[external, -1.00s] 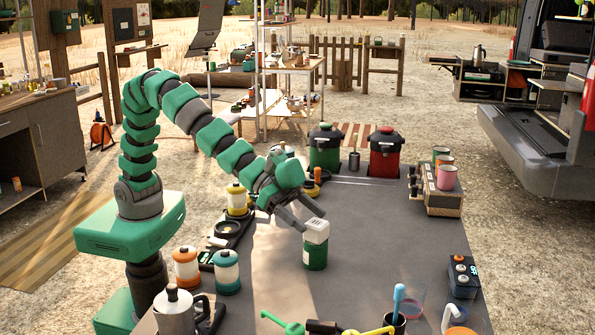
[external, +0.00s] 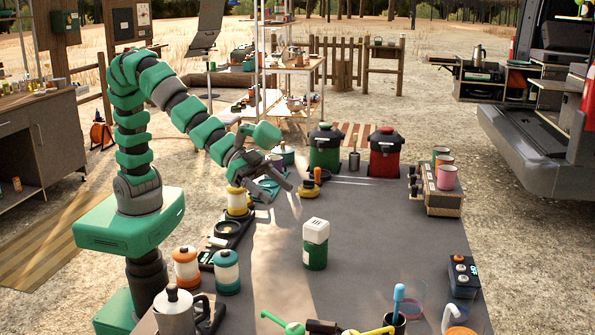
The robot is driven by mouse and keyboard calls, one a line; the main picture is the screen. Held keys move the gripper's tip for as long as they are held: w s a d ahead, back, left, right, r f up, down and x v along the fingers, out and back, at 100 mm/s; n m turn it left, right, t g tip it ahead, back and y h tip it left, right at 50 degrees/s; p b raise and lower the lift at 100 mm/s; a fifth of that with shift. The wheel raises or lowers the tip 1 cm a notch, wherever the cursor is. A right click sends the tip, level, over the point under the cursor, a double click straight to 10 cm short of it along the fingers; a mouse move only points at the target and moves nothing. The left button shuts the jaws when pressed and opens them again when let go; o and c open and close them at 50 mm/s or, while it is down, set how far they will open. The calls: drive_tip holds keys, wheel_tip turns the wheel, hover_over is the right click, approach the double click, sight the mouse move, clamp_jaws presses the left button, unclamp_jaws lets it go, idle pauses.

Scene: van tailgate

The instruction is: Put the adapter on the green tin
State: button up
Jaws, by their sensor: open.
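The adapter (external: 316,230) is a white block with small slots in its face. It sits upright on top of the green tin (external: 315,256), which stands on the grey table. My gripper (external: 284,178) is open and empty. It is up and to the left of the adapter in the picture, clear of it, near the table's far left part.
A yellow-lidded jar (external: 237,202) and orange (external: 186,268) and teal (external: 226,272) canisters line the left edge. A moka pot (external: 174,312) stands at the front left. Green (external: 324,152) and red (external: 386,157) bins stand at the back. The table's middle right is clear.

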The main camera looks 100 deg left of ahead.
drive_tip(key=s+a+r+n+t+y, duration=0.2)
drive_tip(key=a+r, duration=0.8)
drive_tip(key=r, duration=0.4)
drive_tip(key=s+a+r+n+t+y, duration=0.1)
drive_tip(key=s+a+r+n+y, duration=0.1)
drive_tip(key=a+r, duration=1.1)
drive_tip(key=s+a+r, duration=0.4)
drive_tip(key=s+r, duration=0.4)
drive_tip(key=r, duration=0.3)
drive_tip(key=shift+a+r+t+y, duration=0.2)
drive_tip(key=shift+t+y, duration=0.1)
drive_tip(key=shift+y, duration=0.1)
drive_tip(key=shift+s, duration=0.1)
wheel_tip(320, 180, up, 3)
drive_tip(key=p, duration=0.3)
drive_tip(key=shift+r, duration=0.2)
